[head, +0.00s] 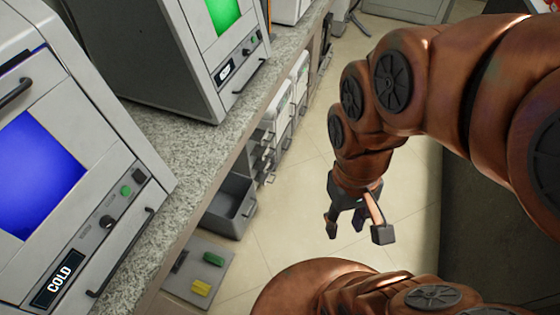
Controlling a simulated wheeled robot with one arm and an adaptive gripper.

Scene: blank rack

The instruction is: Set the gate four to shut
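My gripper (357,229) hangs over the tiled floor at the centre right, fingers pointing down. Its fingertips are spread apart with nothing between them. I cannot make out anything marked as gate four. A grey machine labelled COLD (108,222) stands on the counter at the left, with a blue screen, a green button and a dark knob. A second grey machine (160,50) with a green screen stands behind it. My gripper is apart from both machines, to their right.
A speckled counter (195,148) runs along the left, with white drawers (292,97) beneath. A grey bin-like drawer (230,206) juts out. A grey panel (222,243) below carries a green block (213,259) and a yellow block (201,289). The floor (290,215) beside them is clear.

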